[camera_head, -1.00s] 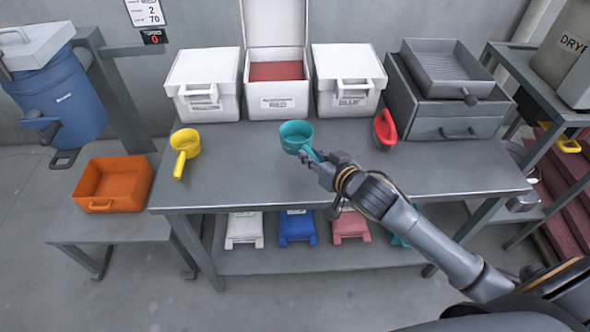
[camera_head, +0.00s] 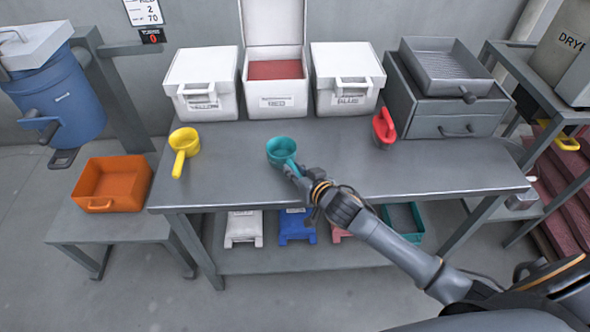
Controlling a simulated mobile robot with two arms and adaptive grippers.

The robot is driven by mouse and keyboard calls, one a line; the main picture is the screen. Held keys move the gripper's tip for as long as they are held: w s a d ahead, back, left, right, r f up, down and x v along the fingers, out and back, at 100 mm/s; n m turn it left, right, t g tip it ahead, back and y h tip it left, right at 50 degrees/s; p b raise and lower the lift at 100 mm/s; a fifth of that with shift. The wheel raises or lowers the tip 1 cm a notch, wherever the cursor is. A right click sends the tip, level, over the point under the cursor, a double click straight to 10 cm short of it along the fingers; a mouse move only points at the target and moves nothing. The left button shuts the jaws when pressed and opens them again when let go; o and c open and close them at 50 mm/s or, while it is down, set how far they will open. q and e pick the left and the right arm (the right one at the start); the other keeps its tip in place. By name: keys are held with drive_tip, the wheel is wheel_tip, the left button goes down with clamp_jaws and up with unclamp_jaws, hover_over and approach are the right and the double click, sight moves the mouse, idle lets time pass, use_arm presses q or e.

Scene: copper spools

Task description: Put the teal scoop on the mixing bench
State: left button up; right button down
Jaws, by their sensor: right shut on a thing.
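The teal scoop (camera_head: 281,151) is a round cup with a handle, over the middle of the grey bench (camera_head: 235,185). My right gripper (camera_head: 293,171) is shut on its handle, at the cup's lower right. The cup looks upright; I cannot tell whether it touches the bench top or hangs just above it. The fingers hide part of the handle. My left gripper is not in view.
A yellow scoop (camera_head: 184,146) stands at the bench's left and a red scoop (camera_head: 383,128) at its right. White bins, including an open one (camera_head: 275,100), line the back. An orange tray (camera_head: 112,185) is on the lower left table. The bench front is mostly clear.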

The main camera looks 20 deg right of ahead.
drive_tip(key=c, duration=1.2)
unclamp_jaws()
drive_tip(key=shift+f, duration=0.15)
drive_tip(key=v, duration=1.2)
drive_tip(key=shift+r, duration=0.25)
